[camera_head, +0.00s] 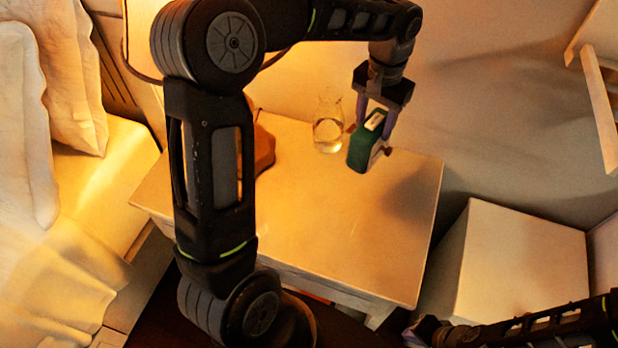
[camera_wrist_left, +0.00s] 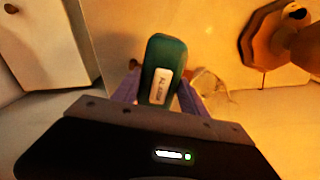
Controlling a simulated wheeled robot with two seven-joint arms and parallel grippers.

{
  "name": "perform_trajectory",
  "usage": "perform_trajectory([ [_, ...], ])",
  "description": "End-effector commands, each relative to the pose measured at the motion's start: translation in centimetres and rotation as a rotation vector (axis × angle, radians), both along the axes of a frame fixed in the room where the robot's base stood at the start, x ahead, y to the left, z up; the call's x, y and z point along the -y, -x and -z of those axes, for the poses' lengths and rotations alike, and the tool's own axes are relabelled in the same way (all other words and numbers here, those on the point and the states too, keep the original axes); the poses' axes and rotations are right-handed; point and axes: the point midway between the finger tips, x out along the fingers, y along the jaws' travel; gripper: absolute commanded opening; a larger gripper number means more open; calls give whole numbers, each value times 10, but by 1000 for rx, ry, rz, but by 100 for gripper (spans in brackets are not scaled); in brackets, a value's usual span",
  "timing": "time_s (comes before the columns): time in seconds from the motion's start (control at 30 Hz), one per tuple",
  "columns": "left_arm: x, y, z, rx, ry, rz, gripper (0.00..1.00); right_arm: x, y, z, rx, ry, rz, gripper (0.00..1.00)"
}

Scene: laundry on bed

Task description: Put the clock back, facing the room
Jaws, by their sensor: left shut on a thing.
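The clock (camera_head: 358,151) is a small green block with a pale label on its top, at the back right of the nightstand (camera_head: 340,230). My left gripper (camera_head: 374,138) points down from above and is shut on the clock, one finger on each side. In the left wrist view the clock (camera_wrist_left: 163,62) sits between the purple fingers (camera_wrist_left: 158,92), its labelled top toward the camera. Its face does not show clearly, and I cannot tell whether its base touches the nightstand. My right gripper (camera_head: 428,331) is at the bottom edge, partly cut off; its jaws are unclear.
A glass carafe of water (camera_head: 328,132) stands just left of the clock. A brown lamp base (camera_head: 264,148) is partly behind my left arm. The nightstand's front and right are clear. A white box-like cabinet (camera_head: 520,262) stands to the right, the bed (camera_head: 60,240) to the left.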

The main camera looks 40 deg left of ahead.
Motion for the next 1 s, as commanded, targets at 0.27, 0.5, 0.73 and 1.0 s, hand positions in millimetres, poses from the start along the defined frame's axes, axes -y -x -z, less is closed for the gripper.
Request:
perform_trajectory([
  [0.27,-7,14,-7,4,-10,17,0,0,0,4,1,0,0,0],
  [0.5,-26,51,-14,1,-23,190,0,0,0,9,1,0,0,0],
  [0.73,-49,111,-17,-7,-33,450,0,0,0,17,1,0,0,0],
  [1.0,-62,198,-4,-15,-26,817,0,0,-1,28,2,0,1,0],
])
